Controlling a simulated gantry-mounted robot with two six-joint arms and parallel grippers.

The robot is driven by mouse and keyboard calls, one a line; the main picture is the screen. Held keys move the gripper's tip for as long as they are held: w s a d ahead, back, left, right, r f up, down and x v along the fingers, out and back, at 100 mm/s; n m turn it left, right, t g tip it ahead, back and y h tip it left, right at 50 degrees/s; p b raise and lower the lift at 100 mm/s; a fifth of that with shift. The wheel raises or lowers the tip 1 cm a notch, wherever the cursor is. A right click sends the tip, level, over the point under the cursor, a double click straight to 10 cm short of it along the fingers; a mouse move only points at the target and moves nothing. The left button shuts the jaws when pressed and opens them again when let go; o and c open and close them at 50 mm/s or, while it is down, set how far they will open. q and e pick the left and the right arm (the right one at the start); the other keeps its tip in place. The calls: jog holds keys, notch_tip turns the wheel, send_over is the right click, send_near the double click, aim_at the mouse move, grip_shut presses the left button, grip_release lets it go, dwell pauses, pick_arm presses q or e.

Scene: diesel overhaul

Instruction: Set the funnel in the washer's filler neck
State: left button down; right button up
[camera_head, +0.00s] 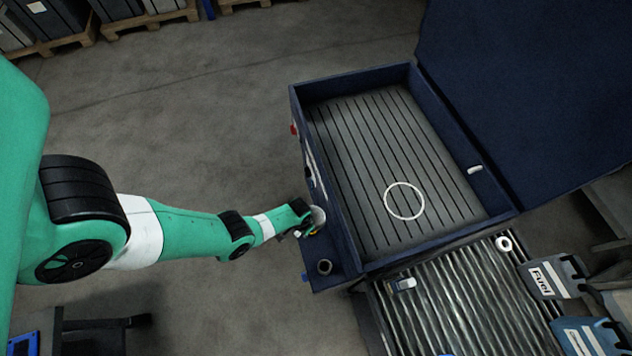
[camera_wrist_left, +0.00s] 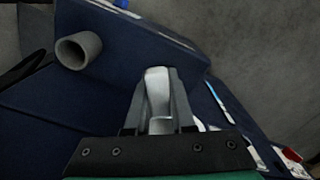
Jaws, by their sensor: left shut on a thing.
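The washer (camera_head: 340,228) is a dark blue open tank with a slatted grey floor. Its filler neck (camera_head: 324,267) is a short grey open tube on a ledge at the near left corner; the neck (camera_wrist_left: 78,50) also shows at upper left in the left wrist view. My left gripper (camera_head: 307,229) is beside the tank's left wall, a little behind the neck and apart from it. It is shut on a pale grey piece, apparently the funnel (camera_head: 318,215); between the fingers (camera_wrist_left: 159,112) only a pale strip of it shows (camera_wrist_left: 158,85). My right gripper is not in view.
A white ring (camera_head: 404,215) appears on the slatted floor. The raised blue lid (camera_head: 520,90) stands at the right. A roller conveyor (camera_head: 455,300) adjoins the near side, with a small white ring (camera_head: 504,243) and a "Fuel" container (camera_head: 545,280) by it.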

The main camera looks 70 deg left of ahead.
pick_arm(q)
jog(key=b, duration=0.7)
send_over(303, 239)
notch_tip(303, 239, down, 7)
jog(key=shift+d+f, duration=0.1)
jog(key=shift+f+b, duration=1)
dwell(0.5)
dwell(0.5)
jog(key=c, duration=0.7)
grip_release()
jog(key=shift+r, duration=0.1)
notch_tip(303, 239, up, 12)
jog(key=p, duration=1.2)
jog(key=shift+f, duration=0.2)
